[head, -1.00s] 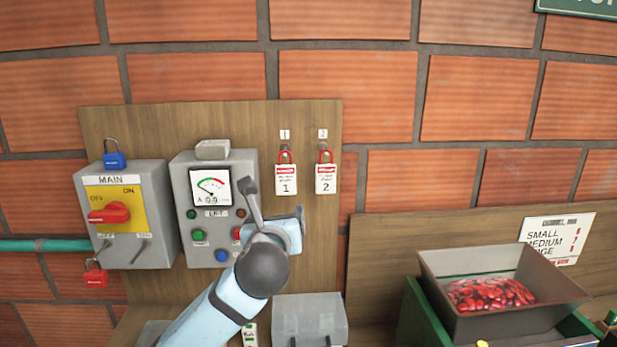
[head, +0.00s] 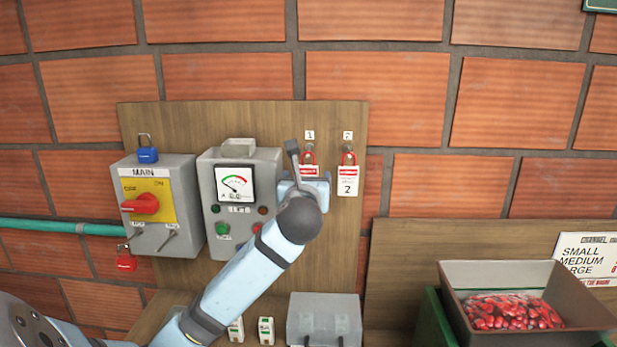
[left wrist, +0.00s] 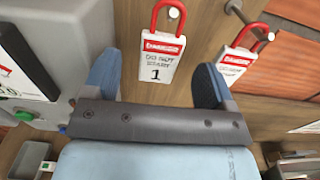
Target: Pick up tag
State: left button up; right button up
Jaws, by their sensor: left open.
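Two white tags with red headers and red shackles hang from pegs on the wooden board. Tag 1 (head: 309,170) is partly hidden behind my left gripper in the head view; it shows clearly in the left wrist view (left wrist: 160,62). Tag 2 (head: 348,182) hangs to its right and also shows in the left wrist view (left wrist: 236,62). My left gripper (left wrist: 158,82) is open, its two blue fingers on either side of the lower part of tag 1. My right gripper is not in view.
The grey meter box (head: 222,215) stands close left of my left gripper. Left of it is the MAIN switch box (head: 185,185) with a blue padlock (head: 147,155) and a red padlock (head: 126,263). A clear box (head: 325,315) sits below.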

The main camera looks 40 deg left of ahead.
aim_at(308, 174)
pick_arm(q)
jog(key=p+x, duration=0.1)
jog(key=x, duration=0.4)
jog(key=shift+w+p, duration=0.15)
jog(key=shift+p, duration=0.2)
jog(key=c, duration=1)
